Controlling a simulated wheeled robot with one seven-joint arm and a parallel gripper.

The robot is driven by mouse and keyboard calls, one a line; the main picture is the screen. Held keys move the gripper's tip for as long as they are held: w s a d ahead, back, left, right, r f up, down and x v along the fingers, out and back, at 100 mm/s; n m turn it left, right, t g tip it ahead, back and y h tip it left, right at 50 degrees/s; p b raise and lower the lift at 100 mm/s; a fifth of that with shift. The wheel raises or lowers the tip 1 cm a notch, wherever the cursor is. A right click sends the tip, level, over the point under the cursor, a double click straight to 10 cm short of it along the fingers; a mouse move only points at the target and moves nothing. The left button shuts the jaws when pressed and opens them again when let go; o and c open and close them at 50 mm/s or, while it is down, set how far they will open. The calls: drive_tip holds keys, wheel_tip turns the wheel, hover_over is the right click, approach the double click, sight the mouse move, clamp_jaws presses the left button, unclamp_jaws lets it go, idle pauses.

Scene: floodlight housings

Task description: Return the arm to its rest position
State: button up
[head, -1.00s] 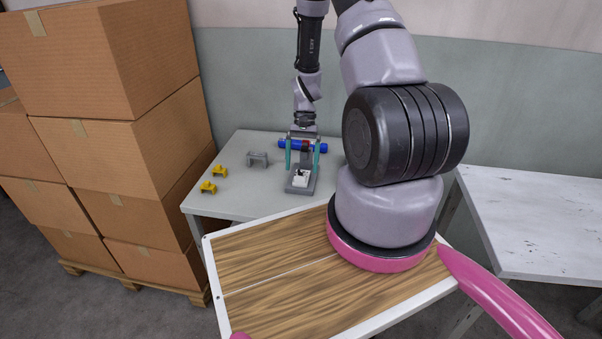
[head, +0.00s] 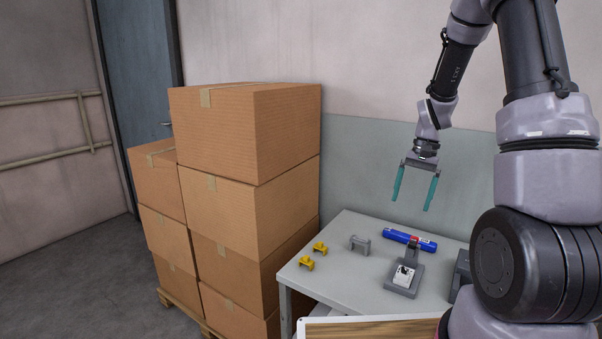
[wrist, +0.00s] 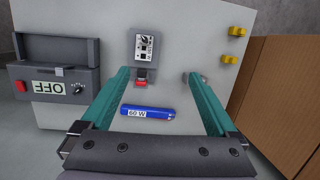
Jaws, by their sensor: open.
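My gripper (head: 413,192) is open and empty, with two teal fingers pointing down, raised above the grey table (head: 345,235). In the wrist view my gripper (wrist: 158,90) has its fingers wide apart. A blue cylinder (head: 400,235) lies on the table below, and its "60 W" label shows between the fingers in the wrist view (wrist: 150,112).
A grey bracket (head: 360,244) and two yellow clips (head: 307,263) lie on the table's left part. A grey device marked OFF (wrist: 55,85) is at the wrist view's left. Stacked cardboard boxes (head: 250,215) stand left of the table. Open air surrounds the gripper.

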drive_tip(key=s+a+r+n+t, duration=0.1)
drive_tip(key=s+a+r+t, duration=0.15)
drive_tip(key=r, duration=0.55)
drive_tip(key=s+a+r+t, duration=0.15)
drive_tip(key=s+r, duration=0.25)
drive_tip(key=r, duration=0.5)
drive_tip(key=s+a+r+t, duration=0.1)
drive_tip(key=s+r+t, duration=0.1)
drive_tip(key=s+r, duration=0.2)
drive_tip(key=s+a+r+n+t, duration=0.1)
drive_tip(key=s+a+r+t, duration=0.1)
drive_tip(key=s+r, duration=0.3)
drive_tip(key=s, duration=0.3)
drive_tip(key=shift+s+r+t, duration=0.2)
drive_tip(key=shift+s+t, duration=0.05)
drive_tip(key=shift+t, duration=0.05)
